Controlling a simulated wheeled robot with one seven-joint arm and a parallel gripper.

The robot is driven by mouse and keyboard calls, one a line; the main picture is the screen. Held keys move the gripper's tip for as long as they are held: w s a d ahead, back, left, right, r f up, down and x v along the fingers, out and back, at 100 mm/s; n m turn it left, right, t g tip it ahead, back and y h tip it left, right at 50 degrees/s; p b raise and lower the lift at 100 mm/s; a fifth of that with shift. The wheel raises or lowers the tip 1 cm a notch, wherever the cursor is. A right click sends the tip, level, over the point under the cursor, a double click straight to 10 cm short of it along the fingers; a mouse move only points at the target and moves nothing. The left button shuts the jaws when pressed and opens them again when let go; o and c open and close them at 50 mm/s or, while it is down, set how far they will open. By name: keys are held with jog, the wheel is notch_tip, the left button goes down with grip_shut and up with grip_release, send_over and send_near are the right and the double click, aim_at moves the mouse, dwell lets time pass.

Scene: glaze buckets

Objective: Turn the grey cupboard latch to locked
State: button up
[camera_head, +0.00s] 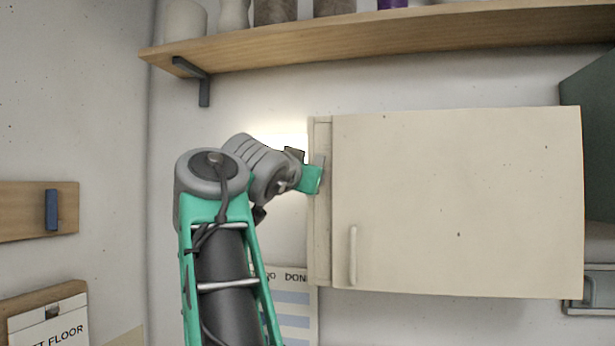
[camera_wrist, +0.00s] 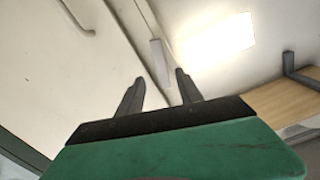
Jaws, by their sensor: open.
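The cream cupboard (camera_head: 460,200) hangs on the wall with its door closed. The grey latch (camera_head: 320,159) is a small flat bar at the cupboard's left edge, partly hidden by my gripper in the head view. In the wrist view the latch (camera_wrist: 158,60) lies along the seam beside the door, just beyond the fingertips. My gripper (camera_wrist: 161,75) is open, with its two dark fingers pointing toward the cupboard, one on each side of the latch's line. In the head view my gripper's teal body (camera_head: 309,180) covers the fingers.
A door handle (camera_head: 353,255) stands out low on the door. A wooden shelf (camera_head: 380,40) with several jars runs above, on a dark bracket (camera_head: 204,90). A striped chart (camera_head: 292,305) hangs below left.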

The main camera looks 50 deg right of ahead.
jog(key=p+x, duration=0.1)
jog(key=x, duration=0.6)
jog(key=shift+w+p, duration=0.2)
jog(key=shift+p, duration=0.2)
jog(key=shift+d, duration=0.1)
jog(key=shift+c, duration=0.4)
grip_shut()
